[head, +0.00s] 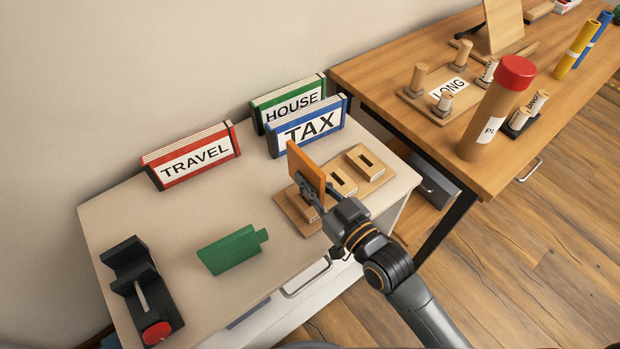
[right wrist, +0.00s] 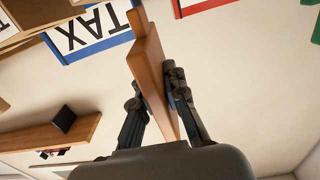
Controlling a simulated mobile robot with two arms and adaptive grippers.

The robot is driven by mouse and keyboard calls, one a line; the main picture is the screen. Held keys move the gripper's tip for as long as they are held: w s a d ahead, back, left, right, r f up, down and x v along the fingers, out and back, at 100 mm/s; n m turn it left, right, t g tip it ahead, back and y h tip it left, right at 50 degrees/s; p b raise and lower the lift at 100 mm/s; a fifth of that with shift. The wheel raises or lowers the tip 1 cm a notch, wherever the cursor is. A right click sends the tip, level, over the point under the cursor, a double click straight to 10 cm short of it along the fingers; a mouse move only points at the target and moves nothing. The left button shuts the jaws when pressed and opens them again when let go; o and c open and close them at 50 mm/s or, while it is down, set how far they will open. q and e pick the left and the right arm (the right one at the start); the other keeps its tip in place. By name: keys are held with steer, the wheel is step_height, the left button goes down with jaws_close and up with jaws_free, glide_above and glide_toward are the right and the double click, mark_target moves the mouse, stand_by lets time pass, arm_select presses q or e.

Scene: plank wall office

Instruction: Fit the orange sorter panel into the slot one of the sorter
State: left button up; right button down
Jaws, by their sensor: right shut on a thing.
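The orange sorter panel (head: 307,166) stands about upright in my right gripper (head: 312,190), over the left end of the sorter. In the right wrist view the panel (right wrist: 148,60) sits between the two dark fingers of the gripper (right wrist: 153,98), which is shut on it. The wooden sorter (head: 377,180) lies on the white cabinet top and bears slotted blocks. The middle and right blocks show empty slots. The panel and fingers partly hide the left block, so I cannot tell whether the panel's lower edge is in its slot. My left gripper is not in view.
Behind are TRAVEL (head: 192,158), HOUSE (head: 285,100) and TAX (head: 306,124) binders. A black device with a red knob (head: 142,290) stands front left. A wooden desk (head: 385,80) adjoins at right.

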steer(key=shift+p, duration=0.8)
stand_by(1.2)
steer(key=shift+f+b, duration=1.05)
steer(key=shift+f, duration=0.75)
steer(key=c, duration=1.3)
jaws_free()
steer(key=shift+s, duration=0.15)
steer(key=v, duration=1.2)
steer(key=shift+r, duration=0.1)
